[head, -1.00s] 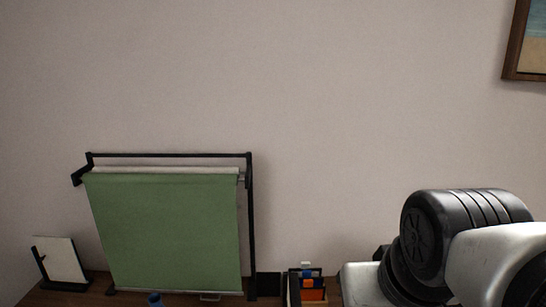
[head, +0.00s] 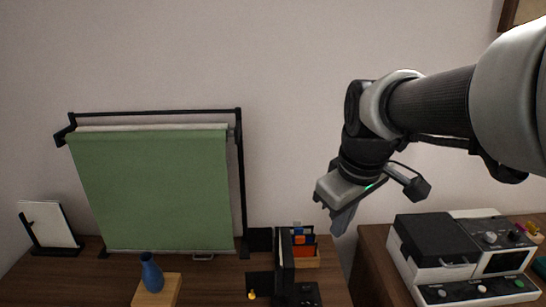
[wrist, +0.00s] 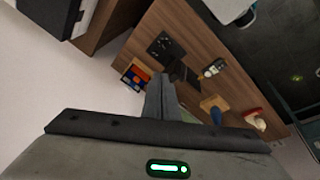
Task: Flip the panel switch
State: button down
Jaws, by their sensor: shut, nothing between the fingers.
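No panel switch can be singled out for certain. A black flat panel (head: 305,294) with small knobs lies on the brown table at the bottom of the head view; it also shows in the wrist view (wrist: 165,47). A black plate (head: 259,284) with a small yellow piece (head: 252,294) lies to its left. A boxy device (head: 465,255) with knobs and switches stands on a surface at right. My gripper (head: 342,222) is shut and empty, pointing down above the gap between table and device. Its fingers also show in the wrist view (wrist: 160,98).
A green screen (head: 155,190) on a black frame stands at the back left, with a white tablet (head: 48,225) on a stand beside it. A blue vase (head: 151,272) stands on a wooden block (head: 158,291). An organizer (head: 305,258) and upright black object (head: 285,262) stand near the panel.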

jog(key=w+d+f+n+g+y+b, duration=0.1)
jog(key=w+f+n+b, duration=0.2)
jog(key=w+f, duration=0.6)
jog(key=w+d+f+n+g+y+b, duration=0.1)
jog(key=w+f+n+b, duration=0.3)
jog(key=f, duration=1.2)
jog(key=w+n+g, duration=0.1)
jog(key=w+n, duration=0.3)
jog(key=w, duration=0.1)
jog(key=shift+w+f+b, duration=0.3)
jog(key=shift+w, duration=0.05)
jog(key=shift+a, duration=0.1)
jog(key=b, duration=0.2)
send_over(309, 287)
notch_tip(309, 287, down, 12)
jog(key=shift+f, duration=0.15)
jog(key=shift+d+f, duration=0.35)
jog(key=shift+f, duration=0.35)
